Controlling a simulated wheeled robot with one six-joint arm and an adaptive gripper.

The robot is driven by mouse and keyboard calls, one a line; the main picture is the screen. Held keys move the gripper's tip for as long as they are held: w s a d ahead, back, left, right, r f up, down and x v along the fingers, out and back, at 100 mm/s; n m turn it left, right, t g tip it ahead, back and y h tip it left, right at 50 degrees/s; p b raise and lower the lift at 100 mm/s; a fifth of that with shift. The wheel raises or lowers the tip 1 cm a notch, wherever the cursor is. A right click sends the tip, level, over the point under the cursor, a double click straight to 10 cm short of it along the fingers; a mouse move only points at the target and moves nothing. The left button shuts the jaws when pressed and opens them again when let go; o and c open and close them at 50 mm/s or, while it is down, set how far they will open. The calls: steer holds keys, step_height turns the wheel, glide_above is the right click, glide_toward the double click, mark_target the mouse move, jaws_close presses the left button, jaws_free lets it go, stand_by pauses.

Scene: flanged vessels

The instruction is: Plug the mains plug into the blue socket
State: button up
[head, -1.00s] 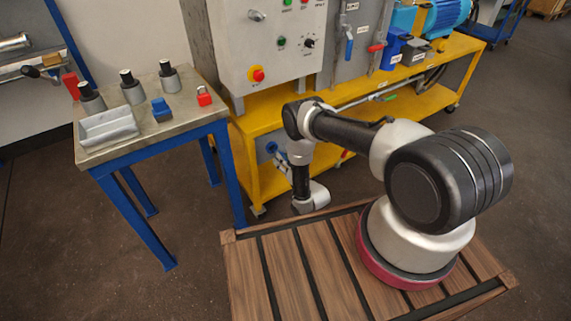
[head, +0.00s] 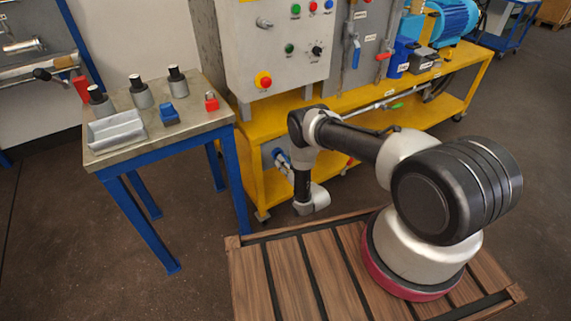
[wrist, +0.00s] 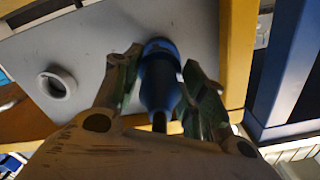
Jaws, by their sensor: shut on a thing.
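My gripper (wrist: 160,80) is shut on the mains plug (wrist: 160,85), a dark blue plug body with its cable end toward the wrist camera. The plug points at the grey panel. A blue rim (wrist: 159,46) shows just beyond its front, at the blue socket; the plug hides most of it, and I cannot tell whether the pins are inside. In the head view, the blue socket (head: 277,153) shows on the grey panel under the yellow bench. My gripper (head: 284,165) is close in front of it, partly hidden by my wrist.
A white round ring (wrist: 57,84) sits on the panel left of the plug in the wrist view. A yellow frame post (wrist: 237,50) stands close at the right. The steel-topped table (head: 190,131) with blue legs stands left of my arm.

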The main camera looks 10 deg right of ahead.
steer(key=shift+w+a, duration=0.1)
steer(key=shift+w, duration=0.2)
stand_by(0.4)
steer(key=shift+x, duration=1)
steer(key=o, duration=1.4)
steer(key=shift+o, duration=0.2)
